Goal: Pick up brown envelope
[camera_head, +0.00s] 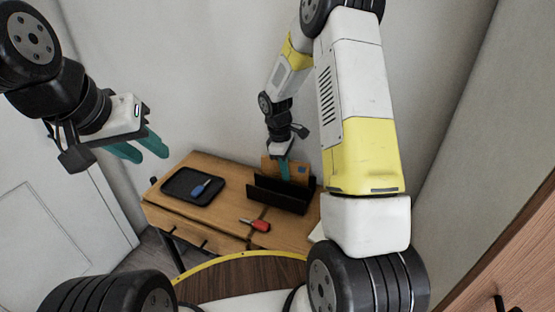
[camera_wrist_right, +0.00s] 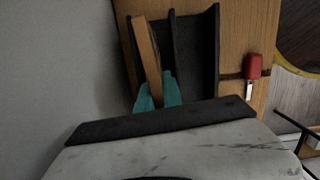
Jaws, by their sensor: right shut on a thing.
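The brown envelope (camera_head: 301,171) stands upright at the black letter holder (camera_head: 281,196) on the wooden table, in the head view. In the right wrist view the envelope (camera_wrist_right: 149,55) is seen nearly edge-on, in the holder's slot on the left. My right gripper (camera_head: 285,178) reaches down over the holder; its teal fingers (camera_wrist_right: 158,92) are shut on the envelope, one on each side. The envelope's lower edge is hidden. My left gripper (camera_head: 145,150) is raised left of the table, its teal fingers apart and empty.
A black tray (camera_head: 178,187) with a blue-handled tool (camera_head: 200,188) lies on the left of the table. A red-handled tool (camera_head: 257,225) lies near the front edge and shows in the right wrist view (camera_wrist_right: 253,68). The wall is close behind the holder.

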